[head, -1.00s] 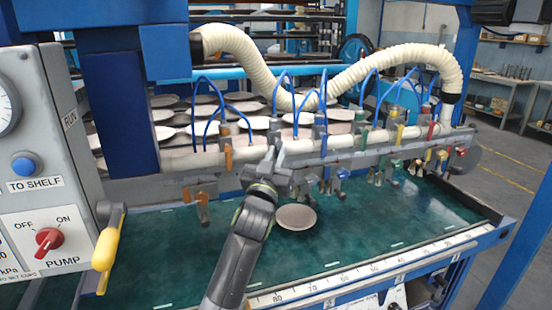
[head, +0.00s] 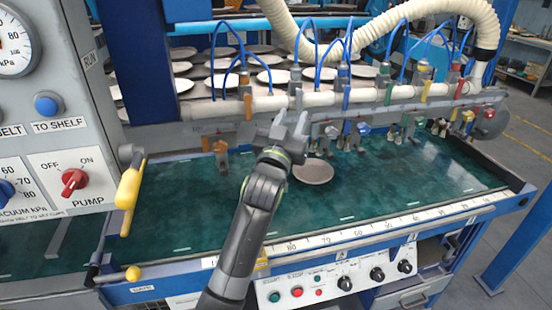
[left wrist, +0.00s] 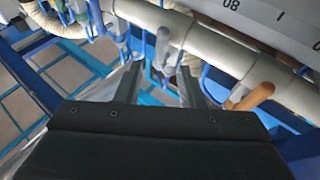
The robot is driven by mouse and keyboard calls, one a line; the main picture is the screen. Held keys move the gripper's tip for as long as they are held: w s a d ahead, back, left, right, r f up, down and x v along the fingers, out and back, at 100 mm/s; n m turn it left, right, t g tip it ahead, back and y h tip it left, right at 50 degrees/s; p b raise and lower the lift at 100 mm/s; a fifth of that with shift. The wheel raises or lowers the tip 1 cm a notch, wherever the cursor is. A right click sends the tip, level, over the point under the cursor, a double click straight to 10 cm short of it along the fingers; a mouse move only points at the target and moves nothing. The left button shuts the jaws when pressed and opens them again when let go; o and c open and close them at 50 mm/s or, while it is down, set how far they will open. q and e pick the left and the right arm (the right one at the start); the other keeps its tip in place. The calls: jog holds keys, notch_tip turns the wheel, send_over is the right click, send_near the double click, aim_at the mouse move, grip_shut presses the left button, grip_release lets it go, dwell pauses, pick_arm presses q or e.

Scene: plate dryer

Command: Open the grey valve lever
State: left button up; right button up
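The grey valve lever (head: 297,91) stands on the white pipe between the orange and blue levers in the head view. My left gripper (head: 291,123) is just below and in front of it. In the left wrist view a grey lever (left wrist: 162,44) shows beyond the gap between the fingertips of my left gripper (left wrist: 160,78). The fingers are apart and appear empty; I cannot tell whether either touches the lever. The orange lever (left wrist: 256,96) is to the right of the fingers in the wrist view. My right gripper is not in view.
Blue (head: 346,97), green (head: 388,92) and other coloured levers line the pipe to the right. A pale plate (head: 313,172) lies on the green belt (head: 390,190) near my left gripper. The control panel (head: 60,130) with a yellow handle (head: 130,197) stands at left.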

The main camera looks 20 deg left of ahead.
pick_arm(q)
jog(key=b+v, duration=0.2)
jog(key=v, duration=1)
jog(key=shift+s+b, duration=0.3)
jog(key=shift+d+f, duration=0.1)
